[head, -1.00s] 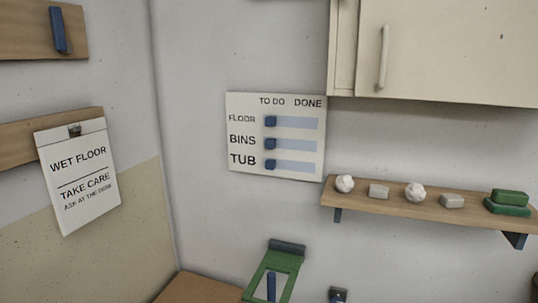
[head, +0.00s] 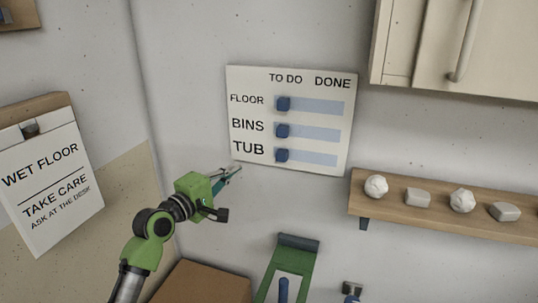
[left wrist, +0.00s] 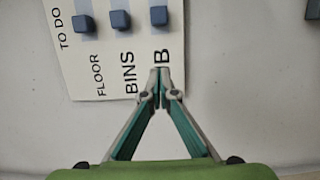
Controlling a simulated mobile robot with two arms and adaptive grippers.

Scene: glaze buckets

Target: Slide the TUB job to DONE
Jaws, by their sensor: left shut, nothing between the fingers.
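The job board (head: 240,82) hangs on the wall, with TO DO and DONE headings and rows FLOOR, BINS and TUB. The blue TUB slider (head: 282,155) sits at the TO DO end of its pale track. The FLOOR slider (head: 283,104) and BINS slider (head: 282,131) also stand at TO DO. My left gripper (head: 237,170) is shut and empty just below the TUB label. In the left wrist view the shut fingertips (left wrist: 159,70) cover part of the TUB word, and the TUB slider (left wrist: 159,16) lies beyond them. My right gripper is not in view.
A wooden shelf (head: 440,198) with several white lumps and blocks projects right of the board. A cupboard (head: 420,45) hangs above it. A wet floor sign (head: 50,175) hangs at left. A green holder (head: 290,262) stands below the board.

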